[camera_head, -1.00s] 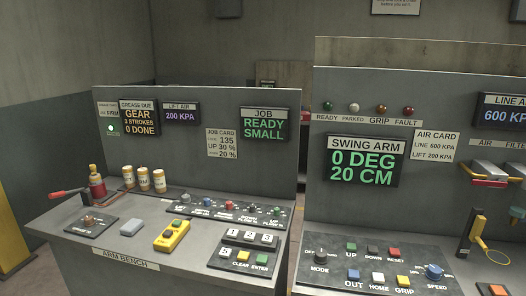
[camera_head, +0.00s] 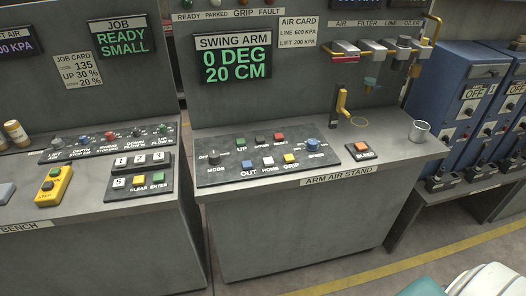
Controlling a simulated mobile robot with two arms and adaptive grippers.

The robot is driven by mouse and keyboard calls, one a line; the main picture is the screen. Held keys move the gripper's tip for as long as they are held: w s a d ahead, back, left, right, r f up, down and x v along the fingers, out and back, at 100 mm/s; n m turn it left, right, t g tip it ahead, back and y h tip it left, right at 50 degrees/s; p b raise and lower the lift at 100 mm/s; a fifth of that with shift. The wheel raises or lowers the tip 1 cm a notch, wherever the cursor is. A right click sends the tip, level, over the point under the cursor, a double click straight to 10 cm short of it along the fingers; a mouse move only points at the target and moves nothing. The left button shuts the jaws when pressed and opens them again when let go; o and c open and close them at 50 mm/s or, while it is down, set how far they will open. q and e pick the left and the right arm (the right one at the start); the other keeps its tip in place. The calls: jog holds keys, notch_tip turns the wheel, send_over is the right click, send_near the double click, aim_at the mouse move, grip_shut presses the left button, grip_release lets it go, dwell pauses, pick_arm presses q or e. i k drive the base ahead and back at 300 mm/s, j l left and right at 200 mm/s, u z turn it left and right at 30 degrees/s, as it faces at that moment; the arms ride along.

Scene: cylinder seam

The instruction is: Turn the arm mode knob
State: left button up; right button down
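The arm mode knob (camera_head: 214,158) is a small dark knob at the left end of the control panel (camera_head: 225,178) on the arm air stand. The word OFF shows at its upper left and MODE is printed below it; its exact pointer setting is too small to tell. The swing arm display (camera_head: 233,60) above reads 0 DEG and 20 CM. Neither of my grippers shows in the head view. A pale rounded shape at the bottom right corner may be part of my body.
The panel also has several coloured buttons and a blue speed knob (camera_head: 312,145). A bleed button (camera_head: 361,151), a metal cup (camera_head: 418,131) and a yellow-handled lever (camera_head: 342,103) are to the right. The arm bench (camera_head: 75,212) stands left. Clear floor lies in front.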

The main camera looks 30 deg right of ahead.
aim_at(214, 156)
jog(key=i+l, duration=0.15)
jog(key=l, duration=0.25)
jog(key=i+l+u, duration=0.1)
jog(key=l, duration=0.35)
jog(key=i+l, duration=0.15)
jog(key=l, duration=0.25)
